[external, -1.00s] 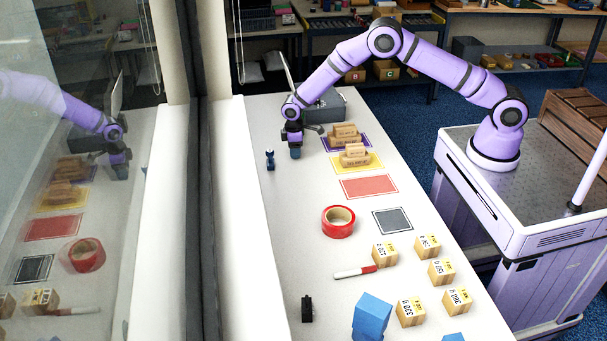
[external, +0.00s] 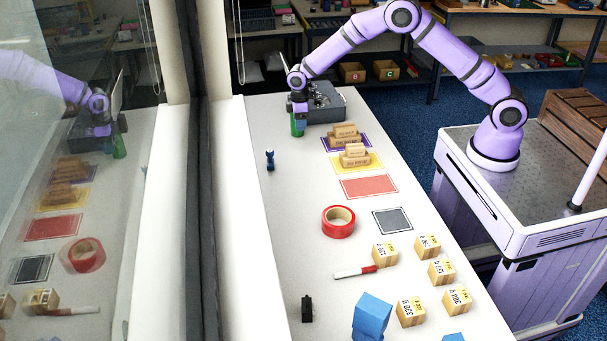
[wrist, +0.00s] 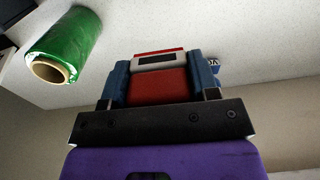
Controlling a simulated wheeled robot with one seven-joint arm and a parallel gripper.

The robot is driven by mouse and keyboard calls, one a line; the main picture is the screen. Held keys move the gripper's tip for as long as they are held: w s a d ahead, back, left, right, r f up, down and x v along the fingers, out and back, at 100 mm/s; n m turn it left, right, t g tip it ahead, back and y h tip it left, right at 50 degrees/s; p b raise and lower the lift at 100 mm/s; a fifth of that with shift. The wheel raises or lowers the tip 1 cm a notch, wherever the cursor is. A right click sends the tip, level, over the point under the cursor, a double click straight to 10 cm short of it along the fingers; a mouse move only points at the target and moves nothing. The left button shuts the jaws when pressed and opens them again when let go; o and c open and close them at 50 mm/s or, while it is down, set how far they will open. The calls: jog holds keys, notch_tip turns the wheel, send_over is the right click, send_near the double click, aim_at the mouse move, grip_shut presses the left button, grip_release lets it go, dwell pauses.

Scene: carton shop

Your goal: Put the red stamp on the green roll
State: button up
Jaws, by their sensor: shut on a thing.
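My gripper (external: 299,112) is raised over the far end of the table. In the wrist view its blue fingers are shut on the red stamp (wrist: 158,86), which has a red body and a pale, dark-centred label on its far end. The green roll (wrist: 66,44), green wrap on a brown tube, shows at the upper left of the wrist view, apart from the stamp. In the external view the green roll (external: 296,127) is partly hidden behind my gripper. The stamp cannot be made out there.
A grey box (external: 327,104) stands just right of my gripper. A small blue figure-like item (external: 270,159) stands nearer on the left. Stacked wooden blocks (external: 354,155) sit on coloured mats to the right. Red tape (external: 338,222) lies mid-table. The window wall borders the left.

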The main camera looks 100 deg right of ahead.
jog(key=s+d+r, duration=0.2)
jog(key=s+r, duration=0.1)
jog(key=s, duration=0.4)
jog(key=s+d+r, duration=0.3)
jog(key=s, duration=0.5)
jog(key=w+d, duration=0.2)
jog(key=w, duration=0.2)
jog(key=w+d+f, duration=0.1)
jog(key=w+d, duration=0.2)
jog(key=w, duration=0.2)
jog(key=w+d, duration=0.2)
jog(key=w, duration=0.2)
jog(key=shift+w+d+f, duration=0.3)
jog(key=shift+d+f, duration=0.05)
jog(key=shift+f, duration=1.7)
jog(key=shift+f, duration=0.1)
jog(key=o, duration=0.9)
